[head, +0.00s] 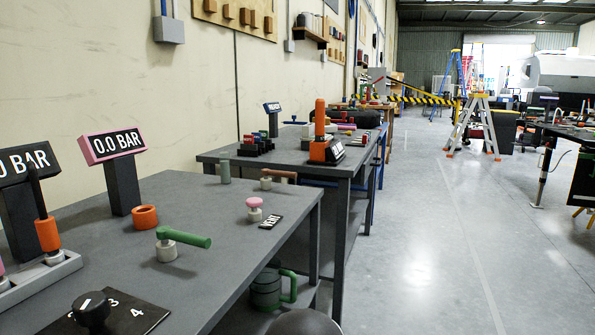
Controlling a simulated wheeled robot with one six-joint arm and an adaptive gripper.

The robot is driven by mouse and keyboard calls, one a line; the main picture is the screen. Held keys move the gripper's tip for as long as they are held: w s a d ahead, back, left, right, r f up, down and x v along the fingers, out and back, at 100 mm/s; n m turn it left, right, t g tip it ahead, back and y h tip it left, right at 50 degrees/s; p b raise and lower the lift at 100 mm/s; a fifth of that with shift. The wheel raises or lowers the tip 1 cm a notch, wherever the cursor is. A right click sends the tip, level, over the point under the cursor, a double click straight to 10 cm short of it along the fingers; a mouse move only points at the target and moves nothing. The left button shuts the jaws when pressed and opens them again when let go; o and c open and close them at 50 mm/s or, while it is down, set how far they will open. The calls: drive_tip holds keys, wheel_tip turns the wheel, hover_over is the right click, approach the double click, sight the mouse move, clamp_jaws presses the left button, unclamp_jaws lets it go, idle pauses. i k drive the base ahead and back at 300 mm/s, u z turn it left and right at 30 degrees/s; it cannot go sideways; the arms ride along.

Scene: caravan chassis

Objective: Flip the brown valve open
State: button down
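The brown valve (283,176) stands near the far right edge of the near grey table. It has a short pale round body and a brown lever handle that points to the right and is roughly level. A valve with a green lever (183,238) on a similar pale body stands nearer, also on this table. My gripper is not in view. A dark rounded shape shows at the bottom edge; I cannot tell what it is.
The near table (219,262) also holds a pink knob (254,204) beside a VENT label (271,221), an orange ring (144,217), a green cylinder (225,171) and a pink-framed 0.0 BAR display (112,144). A green canister (266,290) sits below. Open floor (430,250) lies to the right.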

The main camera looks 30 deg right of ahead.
sight(265, 171)
drive_tip(key=z, duration=2.7)
drive_tip(key=i, duration=1.85)
drive_tip(key=u, duration=3.4)
